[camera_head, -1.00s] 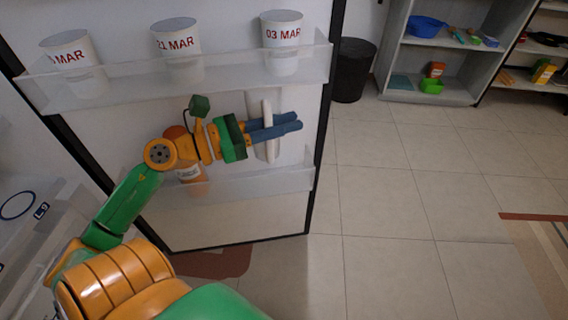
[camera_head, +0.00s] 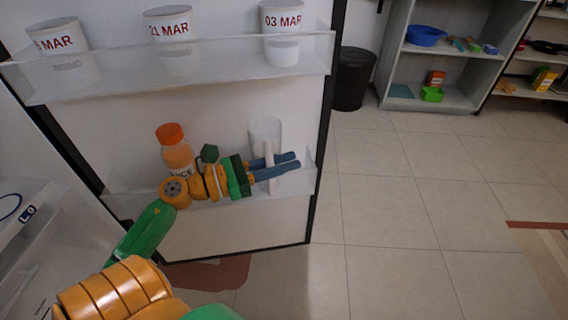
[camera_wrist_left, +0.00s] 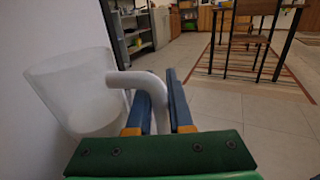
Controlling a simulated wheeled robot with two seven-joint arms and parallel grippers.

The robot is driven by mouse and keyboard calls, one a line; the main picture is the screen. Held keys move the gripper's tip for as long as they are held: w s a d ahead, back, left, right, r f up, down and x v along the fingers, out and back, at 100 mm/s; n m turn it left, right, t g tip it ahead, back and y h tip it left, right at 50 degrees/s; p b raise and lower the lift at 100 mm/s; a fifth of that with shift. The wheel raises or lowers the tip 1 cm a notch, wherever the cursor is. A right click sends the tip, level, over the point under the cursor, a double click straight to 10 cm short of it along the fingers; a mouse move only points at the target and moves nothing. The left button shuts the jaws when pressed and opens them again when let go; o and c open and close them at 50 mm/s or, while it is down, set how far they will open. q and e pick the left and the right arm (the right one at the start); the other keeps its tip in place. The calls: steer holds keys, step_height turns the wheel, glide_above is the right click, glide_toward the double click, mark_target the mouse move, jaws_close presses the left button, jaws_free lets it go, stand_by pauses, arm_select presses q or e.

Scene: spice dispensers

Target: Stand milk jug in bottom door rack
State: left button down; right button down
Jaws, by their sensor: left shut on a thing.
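The milk jug (camera_head: 265,135) is a pale, translucent vessel with a white handle. In the head view it is at the right part of the bottom door rack (camera_head: 130,204), partly hidden by my gripper. My left gripper (camera_head: 276,167) is shut on the jug's handle, its blue fingers on either side of it. In the left wrist view the jug body (camera_wrist_left: 85,95) is left of the fingers, and its handle (camera_wrist_left: 150,85) runs between them. The jug looks about upright. I cannot tell whether its base touches the rack floor. My right gripper is not in view.
An orange-capped juice bottle (camera_head: 176,150) stands in the bottom rack, left of the jug. The upper door rack (camera_head: 190,75) holds three dated cups (camera_head: 168,38). A dark bin (camera_head: 352,78) and shelves (camera_head: 440,75) stand beyond the door. The floor at right is clear.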

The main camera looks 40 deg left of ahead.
arm_select(q)
steer(key=c, duration=0.8)
jaws_free()
steer(key=v, duration=1.2)
steer(key=shift+r+b, duration=0.1)
steer(key=shift+b, duration=0.3)
